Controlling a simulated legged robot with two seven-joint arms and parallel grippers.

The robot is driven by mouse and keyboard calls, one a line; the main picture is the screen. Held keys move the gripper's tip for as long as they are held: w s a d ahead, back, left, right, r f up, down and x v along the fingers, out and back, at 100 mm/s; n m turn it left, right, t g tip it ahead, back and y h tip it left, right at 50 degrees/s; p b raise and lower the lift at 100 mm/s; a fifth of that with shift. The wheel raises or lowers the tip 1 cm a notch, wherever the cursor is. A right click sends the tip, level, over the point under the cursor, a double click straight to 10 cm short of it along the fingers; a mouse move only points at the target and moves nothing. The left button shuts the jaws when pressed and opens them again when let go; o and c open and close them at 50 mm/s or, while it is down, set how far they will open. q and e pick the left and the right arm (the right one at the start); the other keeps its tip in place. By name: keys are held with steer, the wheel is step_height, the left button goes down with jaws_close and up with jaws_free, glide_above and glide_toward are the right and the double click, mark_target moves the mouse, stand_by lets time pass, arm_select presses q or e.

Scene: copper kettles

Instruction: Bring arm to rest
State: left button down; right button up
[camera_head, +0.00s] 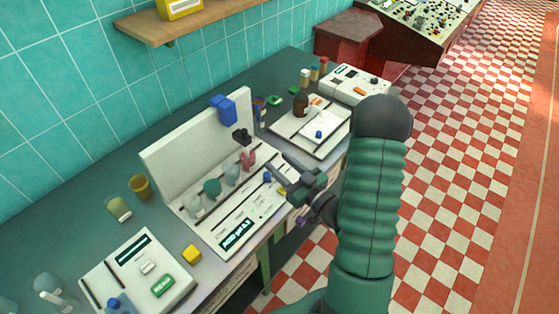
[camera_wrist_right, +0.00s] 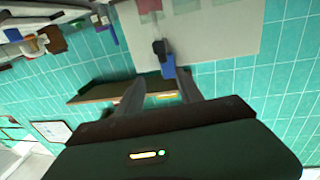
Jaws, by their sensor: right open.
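My right arm (camera_head: 368,210) comes up from the bottom of the head view as a ribbed green sleeve with a dark rounded joint at the top. My right gripper (camera_head: 277,174) is open above the front right part of the white bench station (camera_head: 218,232). Nothing shows between its fingers in the head view. My left gripper is in neither view.
Several glass vessels (camera_head: 212,187) stand along the station, left of my gripper. A blue block (camera_head: 223,107) sits on its upright white panel (camera_head: 190,150). A brown bottle (camera_head: 300,104) stands on another white station behind. The checkered floor (camera_head: 450,150) to the right is clear.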

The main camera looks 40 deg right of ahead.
steer(key=shift+d, duration=0.1)
steer(key=w+a+f+g, duration=0.1)
steer(key=a+f+g, duration=0.1)
steer(key=w+a+f+n+g, duration=0.1)
steer(key=w+a+f+g, duration=0.1)
steer(key=a+g, duration=0.1)
steer(key=w+a+f+g, duration=0.1)
steer(key=a+f+g, duration=0.1)
steer(key=g, duration=0.1)
steer(key=shift+w+a+f+n, duration=0.15)
steer(key=shift+a+f+n, duration=0.15)
steer(key=shift+n, duration=0.1)
steer(key=s+a+g, duration=0.1)
steer(key=a, duration=0.1)
steer(key=s+a+g, duration=0.2)
steer(key=a, duration=0.1)
steer(key=s+a+g, duration=0.1)
steer(key=s+a, duration=0.1)
steer(key=shift+a+f+m+y, duration=0.1)
steer(key=shift+a+m+y, duration=0.2)
steer(key=shift+a, duration=0.05)
steer(key=s+a+g+y, duration=0.1)
steer(key=s+a+g, duration=0.2)
steer(key=s+a, duration=0.2)
steer(key=shift+s+a+r+g, duration=0.3)
steer(key=shift+s+r, duration=0.05)
steer(key=shift+s, duration=0.45)
steer(key=shift+a, duration=0.25)
